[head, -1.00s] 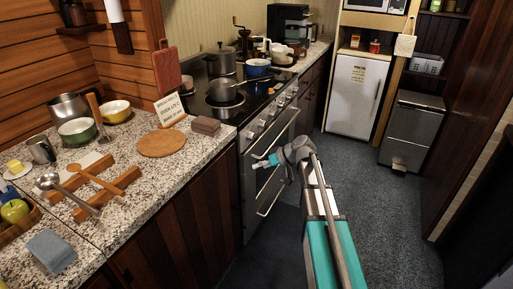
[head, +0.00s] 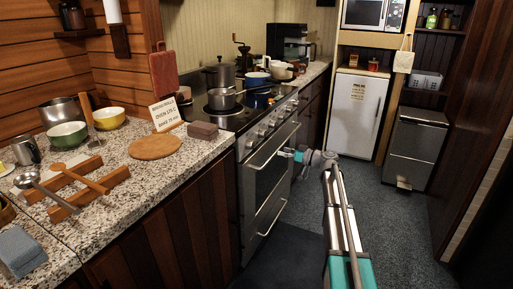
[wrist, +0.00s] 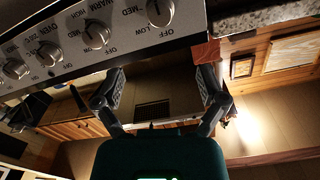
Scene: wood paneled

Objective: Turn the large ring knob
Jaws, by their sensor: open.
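The stove's front panel (head: 262,131) carries a row of round knobs, small in the head view. In the wrist view, several knobs show along the printed panel, including a right-hand knob (wrist: 160,12) by OFF, LOW and MED, and another knob (wrist: 96,34) to its left. I cannot tell which is the large ring knob. My gripper (wrist: 161,75) is open and empty, its two fingers spread just below the panel's right end in the wrist view. It touches no knob. In the head view my gripper (head: 284,153) is in front of the oven door, near its handle.
The oven door handle (head: 272,146) juts out below the panel. A pan (head: 222,100) and other pots stand on the cooktop. The floor to the right is open.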

